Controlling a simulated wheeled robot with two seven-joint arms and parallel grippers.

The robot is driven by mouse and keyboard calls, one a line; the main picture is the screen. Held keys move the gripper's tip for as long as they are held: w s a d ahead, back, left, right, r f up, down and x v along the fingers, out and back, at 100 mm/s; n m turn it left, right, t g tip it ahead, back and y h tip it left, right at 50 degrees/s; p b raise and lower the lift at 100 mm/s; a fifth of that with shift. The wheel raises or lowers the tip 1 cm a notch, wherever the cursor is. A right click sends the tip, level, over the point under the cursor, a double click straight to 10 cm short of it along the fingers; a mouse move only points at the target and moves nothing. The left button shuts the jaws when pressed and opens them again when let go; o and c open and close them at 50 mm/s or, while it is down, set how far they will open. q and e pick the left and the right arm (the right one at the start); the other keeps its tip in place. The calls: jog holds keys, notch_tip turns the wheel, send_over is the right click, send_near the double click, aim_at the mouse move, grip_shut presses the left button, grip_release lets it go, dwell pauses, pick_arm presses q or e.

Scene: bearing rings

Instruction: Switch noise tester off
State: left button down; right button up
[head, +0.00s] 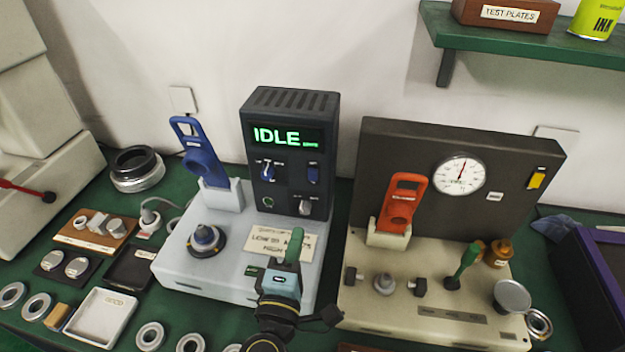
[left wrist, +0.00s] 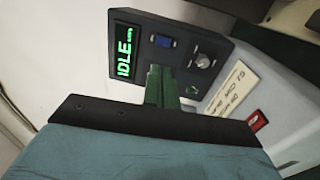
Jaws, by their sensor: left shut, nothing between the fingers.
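The noise tester is a dark upright box (head: 289,98) on a pale base (head: 185,262), and its green display (head: 287,137) reads IDLE. Its panel has a blue rocker (head: 313,174), a blue-tipped switch (head: 267,172), a green-ringed button (head: 268,201) and a grey knob (head: 305,207). The left wrist view shows the display (left wrist: 123,44), blue rocker (left wrist: 163,41), knob (left wrist: 203,61) and a red rocker (left wrist: 258,121) on the base. My left gripper (head: 294,240) is shut and empty over the base's right side, before the panel. Its green fingers (left wrist: 162,86) hide part of the panel.
A blue handled part (head: 196,150) stands in a holder on the base, left of the box. A beige gauge tester (head: 430,320) with an orange handled part (head: 404,200) stands close on the right. Rings and trays (head: 100,316) crowd the left bench.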

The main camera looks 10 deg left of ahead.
aim_at(315, 172)
pick_arm(q)
jog(key=w, duration=0.4)
jog(key=w+r, duration=0.1)
jog(key=w, duration=0.4)
jog(key=w+p, duration=0.1)
jog(key=w, duration=0.4)
jog(key=shift+r, duration=0.35)
pick_arm(e)
jog(key=shift+a+r, duration=0.1)
jog(key=shift+r, duration=0.4)
pick_arm(q)
jog(key=shift+s, duration=0.1)
